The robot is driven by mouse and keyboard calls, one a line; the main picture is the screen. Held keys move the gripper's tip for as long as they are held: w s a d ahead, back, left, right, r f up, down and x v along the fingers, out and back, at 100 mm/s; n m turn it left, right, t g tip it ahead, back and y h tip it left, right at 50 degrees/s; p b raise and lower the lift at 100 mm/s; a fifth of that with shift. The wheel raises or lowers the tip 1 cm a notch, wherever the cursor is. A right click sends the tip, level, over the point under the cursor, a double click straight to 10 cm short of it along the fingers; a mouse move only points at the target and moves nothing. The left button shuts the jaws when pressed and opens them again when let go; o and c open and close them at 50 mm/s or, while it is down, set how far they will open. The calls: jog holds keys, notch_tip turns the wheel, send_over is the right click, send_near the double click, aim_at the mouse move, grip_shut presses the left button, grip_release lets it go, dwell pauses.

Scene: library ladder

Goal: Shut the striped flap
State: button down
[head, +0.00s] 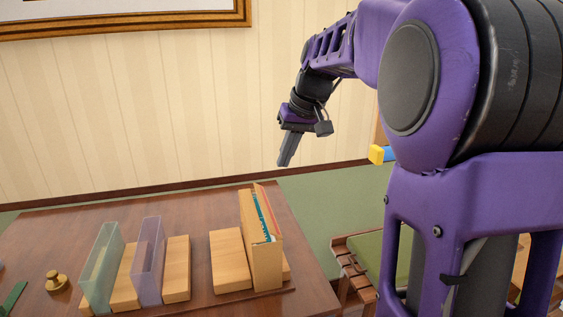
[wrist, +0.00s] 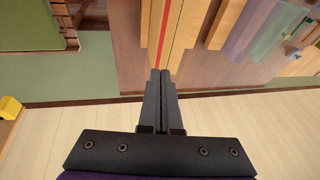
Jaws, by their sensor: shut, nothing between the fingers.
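I cannot make out a clearly striped flap in either view. A tall narrow wooden holder (head: 264,262) stands on the brown table in the head view, with teal and white edges (head: 264,218) inside it and a thin red strip along its right side. The wrist view shows a red strip (wrist: 173,32) between wooden panels, beyond the fingertips. My gripper (head: 283,164) is shut and empty, pointing down in the air above and behind the holder. Its closed fingers (wrist: 160,74) also show in the wrist view. They appear apart from the holder.
A clear green holder (head: 102,270), a clear purple holder (head: 148,262) and several wooden blocks stand on the table (head: 60,230). A brass weight (head: 57,282) is at the left. A slatted seat with a green cushion (head: 368,262) stands right of the table. The wall is behind.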

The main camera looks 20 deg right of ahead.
send_near(257, 212)
jog(key=w+f, duration=0.1)
jog(key=w+d+f, duration=0.1)
jog(key=w+f, duration=0.1)
jog(key=shift+d+b, duration=0.1)
jog(key=shift+b, duration=0.3)
jog(key=shift+a+f, duration=0.45)
jog(key=shift+f, duration=0.1)
jog(key=shift+a+f+h+p, duration=0.15)
jog(key=shift+a+h+p, duration=0.35)
jog(key=shift+h, duration=0.8)
jog(key=shift+a+f+n, duration=0.1)
jog(key=shift+a+n, duration=0.15)
jog(key=shift+n, duration=0.05)
jog(key=shift+a+f, duration=0.2)
jog(key=shift+a, duration=0.05)
jog(key=shift+a+f, duration=0.2)
jog(key=shift+a, duration=0.05)
jog(key=shift+d, duration=0.15)
